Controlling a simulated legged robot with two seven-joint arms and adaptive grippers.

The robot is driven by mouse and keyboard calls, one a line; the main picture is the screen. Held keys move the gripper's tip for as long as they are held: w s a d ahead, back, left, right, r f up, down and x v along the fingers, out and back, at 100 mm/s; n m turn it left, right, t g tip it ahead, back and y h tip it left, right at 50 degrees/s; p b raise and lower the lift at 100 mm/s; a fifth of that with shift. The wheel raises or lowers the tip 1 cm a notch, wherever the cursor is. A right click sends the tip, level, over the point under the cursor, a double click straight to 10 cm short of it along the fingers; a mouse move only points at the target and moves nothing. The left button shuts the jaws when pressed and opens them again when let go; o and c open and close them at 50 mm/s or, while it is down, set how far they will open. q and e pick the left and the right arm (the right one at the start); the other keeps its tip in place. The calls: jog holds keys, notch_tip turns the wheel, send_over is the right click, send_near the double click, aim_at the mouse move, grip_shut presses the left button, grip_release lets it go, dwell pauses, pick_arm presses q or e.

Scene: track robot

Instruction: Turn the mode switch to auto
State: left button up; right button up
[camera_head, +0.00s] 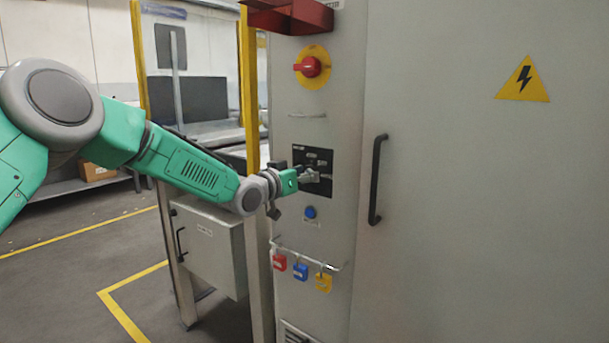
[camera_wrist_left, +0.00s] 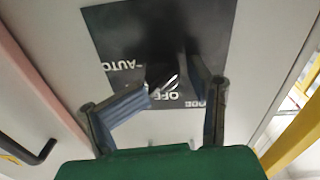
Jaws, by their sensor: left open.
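The black switch plate (camera_head: 327,185) is on the grey cabinet's narrow front face. In the left wrist view the plate (camera_wrist_left: 110,40) carries white lettering, with AUTO and OFF readable and tilted in the picture. The mode switch (camera_wrist_left: 165,75) is a dark knob in the middle of the plate, partly in shadow; its exact pointing direction is hard to tell. My left gripper (camera_head: 312,176) is in front of the plate. In the left wrist view its fingers (camera_wrist_left: 172,92) are open, one on each side of the knob; contact cannot be told. My right gripper is not in view.
Above the plate is a red rotary switch (camera_head: 308,67) on a yellow disc. Below are a blue button (camera_head: 310,212) and a rail with red, blue and yellow padlocks (camera_head: 300,272). A black door handle (camera_head: 377,180) stands out to the right.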

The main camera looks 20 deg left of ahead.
pick_arm(q)
jog(key=shift+d+r, duration=0.15)
jog(key=shift+d, duration=0.3)
jog(key=shift+a, duration=0.2)
jog(key=c, duration=0.5)
jog(key=shift+a, duration=0.3)
jog(key=c, duration=0.4)
jog(key=shift+s+a, duration=0.2)
jog(key=shift+a, duration=0.15)
jog(key=shift+c, duration=0.4)
jog(key=shift+d, duration=0.15)
